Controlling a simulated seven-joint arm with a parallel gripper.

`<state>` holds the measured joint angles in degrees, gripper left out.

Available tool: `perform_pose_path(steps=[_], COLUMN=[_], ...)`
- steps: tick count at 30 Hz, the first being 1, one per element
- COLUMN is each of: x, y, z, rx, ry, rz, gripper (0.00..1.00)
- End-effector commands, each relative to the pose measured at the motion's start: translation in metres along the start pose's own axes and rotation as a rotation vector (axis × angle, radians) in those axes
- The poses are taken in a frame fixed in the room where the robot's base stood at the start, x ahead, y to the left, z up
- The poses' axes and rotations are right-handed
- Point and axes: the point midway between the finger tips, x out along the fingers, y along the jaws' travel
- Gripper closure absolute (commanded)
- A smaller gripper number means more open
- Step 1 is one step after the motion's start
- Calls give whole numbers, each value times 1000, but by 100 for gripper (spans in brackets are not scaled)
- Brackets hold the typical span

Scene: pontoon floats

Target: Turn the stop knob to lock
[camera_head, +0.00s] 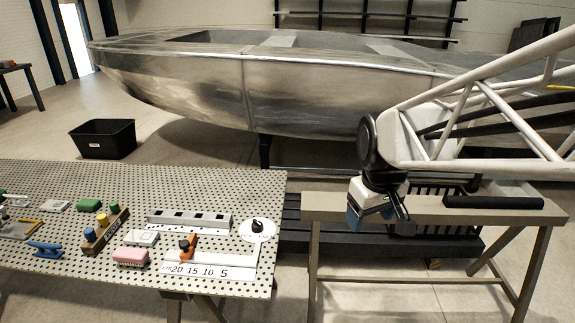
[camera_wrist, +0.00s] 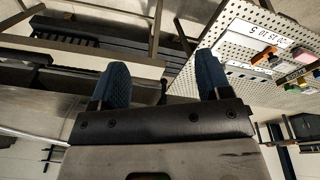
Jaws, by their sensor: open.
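An orange stop (camera_head: 187,247) with a dark knob on top sits at the white scale strip (camera_head: 208,271) marked 20 15 10 5, near the front of the perforated table. A second black knob (camera_head: 257,225) stands on a round white plate at the table's right edge. I cannot tell either knob's setting at this size. In the wrist view the orange stop (camera_wrist: 262,54) and the scale (camera_wrist: 263,36) show at upper right. My gripper (camera_wrist: 160,72) is open, with two blue fingers apart and nothing between them. In the head view my gripper (camera_head: 375,213) is right of the table, well apart from both knobs.
The perforated table (camera_head: 60,175) also holds a grey slotted bar (camera_head: 190,220), a wooden block with coloured pegs (camera_head: 106,230), a pink brush (camera_head: 131,256) and a green block (camera_head: 89,204). A trestle (camera_head: 325,207) stands near my gripper. A metal boat hull (camera_head: 200,85) is behind.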

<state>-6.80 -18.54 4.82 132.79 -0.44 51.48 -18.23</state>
Motion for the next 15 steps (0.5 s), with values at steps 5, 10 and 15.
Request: perform_pose_path(steps=[5,10,15], x=[14,30,48], y=[-3,-7,-14], z=[-41,-80,-117], rx=[-106,-207,-309], ry=[-16,-26,-37], rz=[-12,-22,-33], gripper=[29,29,29])
